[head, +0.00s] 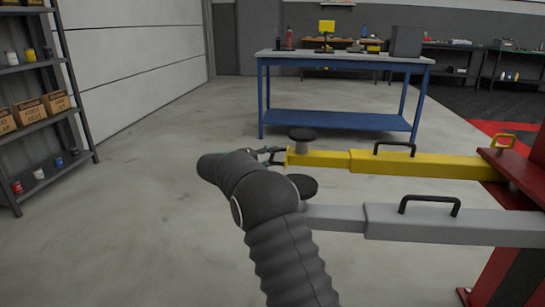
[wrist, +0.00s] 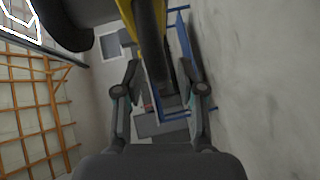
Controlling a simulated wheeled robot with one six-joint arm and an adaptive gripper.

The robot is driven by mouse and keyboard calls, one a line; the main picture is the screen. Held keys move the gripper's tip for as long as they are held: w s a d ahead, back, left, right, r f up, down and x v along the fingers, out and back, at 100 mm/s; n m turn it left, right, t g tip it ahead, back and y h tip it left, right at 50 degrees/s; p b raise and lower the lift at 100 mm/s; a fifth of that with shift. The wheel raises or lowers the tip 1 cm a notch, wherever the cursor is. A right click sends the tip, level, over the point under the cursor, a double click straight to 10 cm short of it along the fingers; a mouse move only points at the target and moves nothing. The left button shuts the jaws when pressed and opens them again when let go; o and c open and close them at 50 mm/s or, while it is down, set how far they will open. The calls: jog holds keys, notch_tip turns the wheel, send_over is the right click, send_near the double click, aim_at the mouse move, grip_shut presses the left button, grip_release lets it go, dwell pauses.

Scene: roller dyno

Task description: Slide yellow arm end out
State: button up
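The yellow arm (head: 325,159) reaches left from the red post, with a thinner inner section coming out of a thicker sleeve (head: 425,166). A dark round pad (head: 302,134) sits above its free end. My gripper (head: 268,154) is at that free end, partly hidden by my own arm. In the wrist view my gripper (wrist: 160,68) has its fingers apart. A dark bar (wrist: 150,45) at the end of the yellow arm (wrist: 160,8) lies between the fingertips. Whether either finger touches it cannot be told.
A grey arm (head: 450,223) with a black handle runs nearer to me, below the yellow one. A blue workbench (head: 335,121) stands behind. Shelving (head: 35,95) with boxes and cans is at the left. The floor (head: 150,190) left of my arm is clear.

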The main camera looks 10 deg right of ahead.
jog(key=shift+w+d, duration=0.1)
jog(key=shift+d, duration=0.1)
grip_shut()
jog(key=shift+a, duration=0.15)
